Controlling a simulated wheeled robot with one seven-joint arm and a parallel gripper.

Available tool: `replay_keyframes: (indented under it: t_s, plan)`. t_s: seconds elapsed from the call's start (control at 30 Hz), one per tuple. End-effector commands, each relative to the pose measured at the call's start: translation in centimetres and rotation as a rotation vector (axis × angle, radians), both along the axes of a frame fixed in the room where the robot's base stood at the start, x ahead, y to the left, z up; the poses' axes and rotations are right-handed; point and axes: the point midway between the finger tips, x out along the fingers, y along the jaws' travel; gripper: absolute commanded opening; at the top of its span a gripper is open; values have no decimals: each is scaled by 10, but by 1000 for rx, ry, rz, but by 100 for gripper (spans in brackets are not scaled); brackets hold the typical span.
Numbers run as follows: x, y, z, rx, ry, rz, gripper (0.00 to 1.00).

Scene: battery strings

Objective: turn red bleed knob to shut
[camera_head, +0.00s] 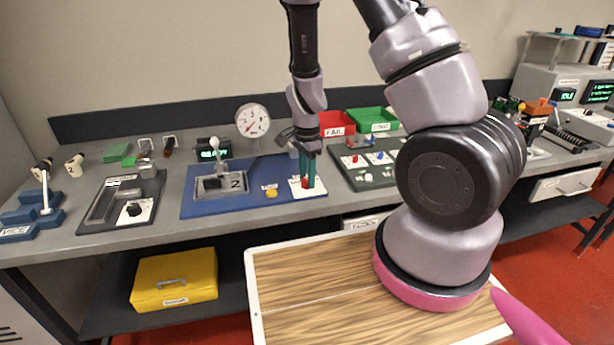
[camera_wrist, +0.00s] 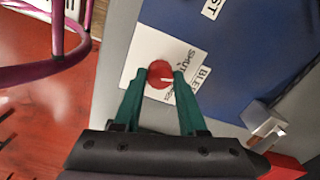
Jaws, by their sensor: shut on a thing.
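The red bleed knob (camera_wrist: 160,76) is round with a white pointer mark, on a white label plate (camera_wrist: 142,62) with the words SHUT and BLEED partly readable. In the wrist view the pointer lies toward the right of the knob, near the lettering; its exact setting is hard to tell. My gripper (camera_wrist: 161,82) has its green fingers on both sides of the knob, shut on it. In the head view my gripper (camera_head: 307,180) reaches down to the right end of the blue panel (camera_head: 235,200), and its fingers partly hide the red knob.
A yellow knob (camera_head: 271,191) and a fixture marked 2 (camera_head: 236,182) sit left on the blue panel. A dial gauge (camera_head: 252,120) stands behind. A green panel (camera_head: 348,179) with several small knobs lies close right. Red FAIL (camera_head: 337,131) and green (camera_head: 376,127) bins stand at the back.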

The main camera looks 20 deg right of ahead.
Motion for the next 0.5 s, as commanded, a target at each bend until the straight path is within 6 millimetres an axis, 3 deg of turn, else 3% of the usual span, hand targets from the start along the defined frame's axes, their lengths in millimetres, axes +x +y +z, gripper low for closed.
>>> replay_keyframes:
  t_s: [0.5]
  plan:
    - [1,-1,0,0,-2,391,0]
